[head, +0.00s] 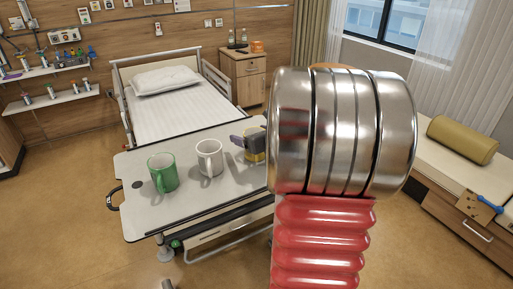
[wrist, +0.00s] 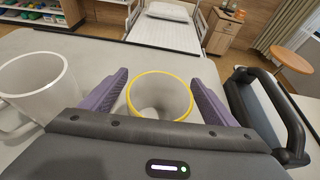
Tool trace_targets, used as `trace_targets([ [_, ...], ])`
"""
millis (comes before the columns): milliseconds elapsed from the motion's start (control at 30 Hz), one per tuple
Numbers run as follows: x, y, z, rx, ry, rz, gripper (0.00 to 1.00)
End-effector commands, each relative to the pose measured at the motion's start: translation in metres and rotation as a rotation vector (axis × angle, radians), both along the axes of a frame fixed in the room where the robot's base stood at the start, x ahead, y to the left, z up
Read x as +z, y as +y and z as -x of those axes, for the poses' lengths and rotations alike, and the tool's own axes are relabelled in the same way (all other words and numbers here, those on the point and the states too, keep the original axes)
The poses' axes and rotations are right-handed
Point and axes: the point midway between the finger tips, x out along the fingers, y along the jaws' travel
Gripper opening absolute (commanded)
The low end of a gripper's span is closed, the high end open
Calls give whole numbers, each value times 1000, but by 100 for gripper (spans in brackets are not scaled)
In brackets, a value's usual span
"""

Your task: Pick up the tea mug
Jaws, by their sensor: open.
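A mug with a yellow rim (wrist: 160,97) stands on the overbed table between the two purple fingers of my gripper (wrist: 160,80) in the wrist view. The fingers are open, one on each side of it, with small gaps. In the head view my arm and gripper (head: 246,142) hide most of this mug. A white mug (head: 209,159) stands to its left, and shows at the left edge of the wrist view (wrist: 42,92). A green mug (head: 163,173) stands further left. The pictures do not label which one is the tea mug.
The overbed table (head: 190,205) is bare around the mugs. A dark handle (wrist: 292,125) rises close to the right finger in the wrist view. A bed (head: 185,112) and a bedside cabinet (head: 246,78) stand behind.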

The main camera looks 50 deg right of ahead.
Motion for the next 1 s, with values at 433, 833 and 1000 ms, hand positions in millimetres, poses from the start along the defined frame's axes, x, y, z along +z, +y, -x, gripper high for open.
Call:
trace_targets([
  [433,0,0,0,0,0,0,71],
  [833,0,0,0,0,0,0,42],
  [1000,0,0,0,0,0,0,30],
])
